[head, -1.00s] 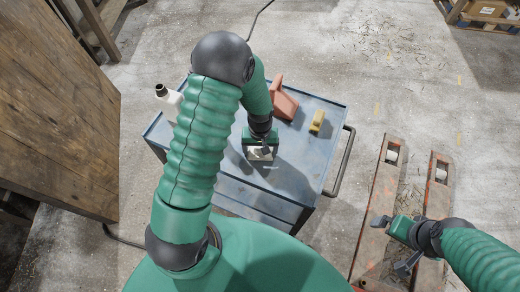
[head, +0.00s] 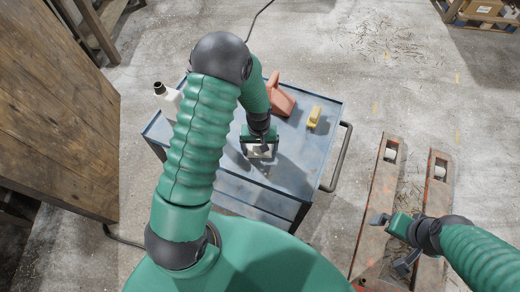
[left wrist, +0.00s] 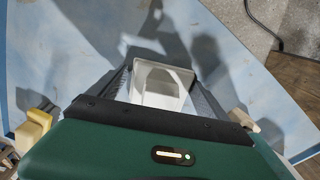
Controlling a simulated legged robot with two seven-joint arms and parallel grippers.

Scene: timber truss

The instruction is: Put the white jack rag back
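A small white piece, which I take for the white jack rag (left wrist: 160,84), lies on the blue cart top between the fingers of my left gripper (left wrist: 162,88). In the head view, the white piece (head: 259,148) shows under the left gripper (head: 258,152). The fingers stand wide, one on each side of it. Whether they touch it is hard to tell. The blue cart (head: 308,172) stands in front of me. My right gripper (head: 388,242) is open and empty above the orange pallet-jack forks (head: 374,235).
A red-orange item (head: 281,101) and a yellow block (head: 314,117) stand on the cart near my left gripper. A white bottle (head: 168,101) is at the cart's left edge. A wooden panel (head: 55,110) stands at left. The cart's front right is clear.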

